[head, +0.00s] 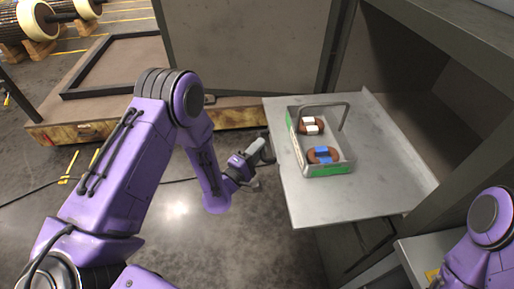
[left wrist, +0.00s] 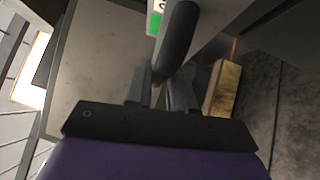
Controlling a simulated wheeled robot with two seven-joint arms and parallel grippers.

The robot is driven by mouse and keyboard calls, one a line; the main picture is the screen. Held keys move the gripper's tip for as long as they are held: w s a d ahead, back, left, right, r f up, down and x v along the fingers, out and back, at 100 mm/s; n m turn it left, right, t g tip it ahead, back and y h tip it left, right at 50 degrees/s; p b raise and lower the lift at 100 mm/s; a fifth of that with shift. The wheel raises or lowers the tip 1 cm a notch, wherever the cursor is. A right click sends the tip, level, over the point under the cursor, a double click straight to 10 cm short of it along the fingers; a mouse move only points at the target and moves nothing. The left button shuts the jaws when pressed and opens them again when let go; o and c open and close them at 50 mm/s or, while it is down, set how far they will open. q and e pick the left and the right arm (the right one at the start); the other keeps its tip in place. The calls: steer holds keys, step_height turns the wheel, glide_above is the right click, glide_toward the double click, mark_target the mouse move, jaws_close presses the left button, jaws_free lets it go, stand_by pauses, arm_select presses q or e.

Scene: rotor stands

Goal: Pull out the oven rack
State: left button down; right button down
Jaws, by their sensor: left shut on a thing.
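The oven rack (head: 352,197) is a flat grey metal shelf, extending out of the dark oven opening on the right in the head view. My left gripper (head: 263,152) is at the rack's left edge, shut on its handle. In the left wrist view the two fingers (left wrist: 160,90) sit on either side of the dark round handle bar (left wrist: 177,42). A grey metal basket (head: 329,172) with a raised handle stands on the rack and holds two brown ring-shaped parts, one with white (head: 311,125) and one with blue (head: 323,155). My right gripper is out of view.
A wooden pallet-like platform (head: 60,130) with a dark frame stands on the left. A grey panel (head: 245,45) stands behind the rack. Large rollers (head: 40,20) lie at the top left. Bare floor (head: 200,255) is open left of the rack.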

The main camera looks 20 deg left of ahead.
arm_select(q)
steer(key=shift+s+a+f, duration=0.15)
steer(key=shift+s+a, duration=0.15)
steer(key=c, duration=1.3)
jaws_free()
steer(key=shift+c, duration=0.2)
steer(key=b+v, duration=0.4)
steer(key=v, duration=0.6)
steer(key=shift+s+b, duration=0.25)
steer(key=shift+b, duration=0.05)
